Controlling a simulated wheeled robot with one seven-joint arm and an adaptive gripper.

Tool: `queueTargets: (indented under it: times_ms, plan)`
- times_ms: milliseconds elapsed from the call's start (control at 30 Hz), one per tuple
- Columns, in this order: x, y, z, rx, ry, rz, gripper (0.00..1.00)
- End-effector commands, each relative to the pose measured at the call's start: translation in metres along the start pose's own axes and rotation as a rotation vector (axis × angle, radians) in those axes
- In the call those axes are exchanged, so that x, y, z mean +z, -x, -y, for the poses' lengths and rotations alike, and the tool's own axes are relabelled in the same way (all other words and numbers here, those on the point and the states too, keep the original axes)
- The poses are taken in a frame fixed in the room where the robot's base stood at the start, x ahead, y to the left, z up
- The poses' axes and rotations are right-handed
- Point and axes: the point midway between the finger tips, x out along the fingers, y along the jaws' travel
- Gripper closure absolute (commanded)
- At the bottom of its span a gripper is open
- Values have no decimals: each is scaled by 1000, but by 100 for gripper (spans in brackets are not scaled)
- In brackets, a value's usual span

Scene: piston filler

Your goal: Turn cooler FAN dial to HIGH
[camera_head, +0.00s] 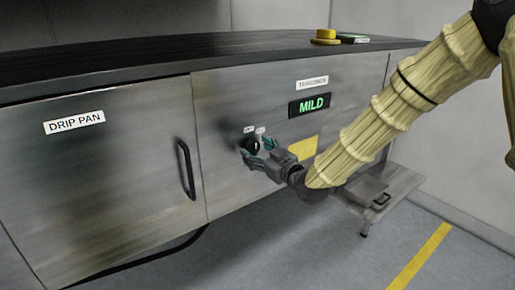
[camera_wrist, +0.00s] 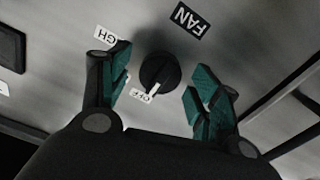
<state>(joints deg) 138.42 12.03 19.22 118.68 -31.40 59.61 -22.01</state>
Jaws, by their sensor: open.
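The black FAN dial (camera_wrist: 160,72) is on the grey metal panel (camera_wrist: 230,50), between my open fingers in the wrist view. Its pale pointer mark lies toward the OFF label (camera_wrist: 146,96). A label ending in "GH" (camera_wrist: 108,37) is partly hidden by my left finger. The FAN label (camera_wrist: 190,20) is above right of the dial. My gripper (camera_wrist: 160,98) is open, its green-padded fingers on either side of the dial; I cannot tell whether they touch it. In the head view, my gripper (camera_head: 254,153) is at the panel, over the dial (camera_head: 254,147).
A display reading MILD (camera_head: 310,105) and a yellow sticker (camera_head: 303,148) are on the panel. A door handle (camera_head: 186,169) is at left, beside the DRIP PAN door (camera_head: 110,190). A yellow button (camera_head: 325,36) sits on top. A low bench (camera_head: 395,190) stands at right.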

Motion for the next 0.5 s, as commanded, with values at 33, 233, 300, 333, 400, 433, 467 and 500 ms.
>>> queueTargets:
  times_ms: [33, 233, 300, 333, 400, 433, 467, 500]
  plan:
    - [0, -2, 0, -1, 0, 1, 37]
    - [1, -3, 0, -1, -1, 1, 37]
    - [1, -3, 0, 0, 0, 1, 37]
    - [1, -3, 0, 0, 0, 1, 37]
    - [1, -3, 0, 0, 0, 1, 50]
    - [1, -3, 0, 0, 0, 1, 55]
    - [1, -3, 0, 0, 0, 1, 61]
    - [1, -3, 0, 0, 0, 1, 68]
